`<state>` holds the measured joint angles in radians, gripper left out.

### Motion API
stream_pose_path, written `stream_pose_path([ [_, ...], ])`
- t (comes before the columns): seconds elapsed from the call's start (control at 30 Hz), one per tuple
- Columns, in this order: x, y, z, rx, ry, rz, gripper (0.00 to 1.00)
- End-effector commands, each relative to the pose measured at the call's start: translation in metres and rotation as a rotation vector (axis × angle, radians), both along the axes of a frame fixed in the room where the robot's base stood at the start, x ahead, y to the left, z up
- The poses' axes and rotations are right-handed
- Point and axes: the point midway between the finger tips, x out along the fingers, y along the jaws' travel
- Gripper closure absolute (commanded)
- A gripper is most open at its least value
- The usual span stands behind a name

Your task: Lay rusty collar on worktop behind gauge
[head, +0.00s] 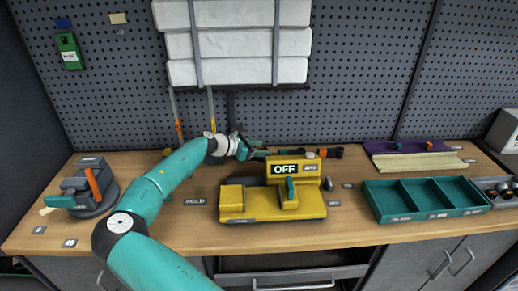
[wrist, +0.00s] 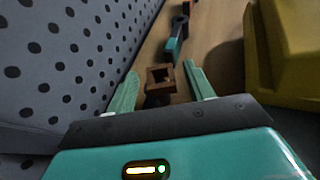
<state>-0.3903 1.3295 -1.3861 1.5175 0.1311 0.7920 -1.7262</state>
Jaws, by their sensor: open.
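The rusty collar (wrist: 160,77) is a small brown square ring with a dark opening. In the wrist view it sits on the worktop (wrist: 216,45) between the two green fingers of my gripper (wrist: 161,70), with gaps showing on both sides. The fingers are open. The yellow gauge (head: 270,206) with an OFF display stands mid-worktop in the head view; a yellow body (wrist: 290,55) also shows at the right of the wrist view. In the head view my gripper (head: 258,151) is behind the gauge, near the pegboard. I cannot clearly make out the collar there.
A dark, teal and orange tool (wrist: 177,32) lies beyond the collar. A green divided tray (head: 425,214) and a purple holder (head: 400,147) are at the right. A grey clamp-like fixture (head: 88,190) stands at the left. The pegboard (wrist: 60,50) is close beside my gripper.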

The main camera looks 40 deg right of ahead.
Motion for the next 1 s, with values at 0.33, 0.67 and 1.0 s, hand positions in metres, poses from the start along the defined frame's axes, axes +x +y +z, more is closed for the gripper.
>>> stream_pose_path([
  [0.33,0.010,0.030,0.015,0.001,-0.002,0.004,0.47],
  [0.67,0.029,0.089,0.041,0.002,-0.001,0.002,0.47],
  [1.0,0.034,0.106,0.048,0.000,0.000,0.000,0.47],
])
